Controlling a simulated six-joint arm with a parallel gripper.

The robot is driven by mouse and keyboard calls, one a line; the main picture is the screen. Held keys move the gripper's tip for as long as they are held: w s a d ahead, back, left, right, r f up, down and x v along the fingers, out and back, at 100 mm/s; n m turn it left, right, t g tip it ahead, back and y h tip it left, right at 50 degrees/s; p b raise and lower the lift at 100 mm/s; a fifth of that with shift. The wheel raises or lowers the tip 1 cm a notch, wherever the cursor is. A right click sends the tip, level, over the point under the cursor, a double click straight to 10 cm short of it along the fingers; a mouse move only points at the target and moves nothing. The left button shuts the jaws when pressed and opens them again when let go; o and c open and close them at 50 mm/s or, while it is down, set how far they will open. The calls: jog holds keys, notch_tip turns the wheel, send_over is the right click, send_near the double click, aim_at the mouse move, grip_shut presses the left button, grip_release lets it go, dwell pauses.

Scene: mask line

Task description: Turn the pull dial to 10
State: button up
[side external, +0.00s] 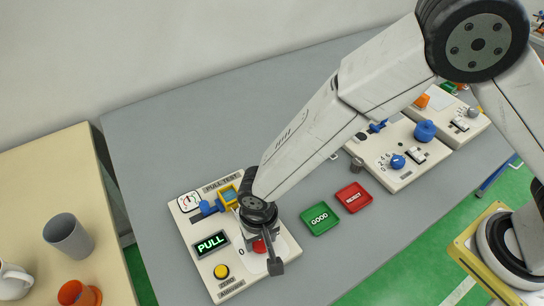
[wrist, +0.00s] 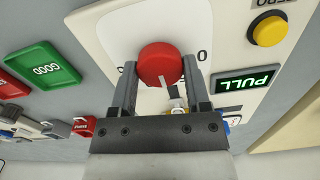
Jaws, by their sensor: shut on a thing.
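The pull dial (wrist: 160,63) is a round red knob with a white pointer line, on the cream pull test panel (side external: 211,276). In the side external view the dial (side external: 260,246) is mostly covered by my gripper. My gripper (wrist: 160,72) is shut on the dial, with one finger on each side of it in the wrist view. The dial's pointer line runs toward the gripper's palm. A "0" mark shows beside the dial; the other scale marks are hidden or too small to read. The green display (side external: 211,244) reads PULL.
A yellow zero button (side external: 221,271) and a gauge (side external: 188,200) sit on the same panel. A green GOOD tray (side external: 320,219) and a red REJECT tray (side external: 353,197) lie to the right. Another panel with blue knobs (side external: 398,161) stands further back. Grey table is clear in front.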

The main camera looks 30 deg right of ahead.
aim_at(261, 241)
jog(key=m, duration=0.5)
dwell(0.4)
jog(key=o, duration=1.3)
jog(key=shift+r, duration=0.1)
jog(key=shift+r, duration=3.8)
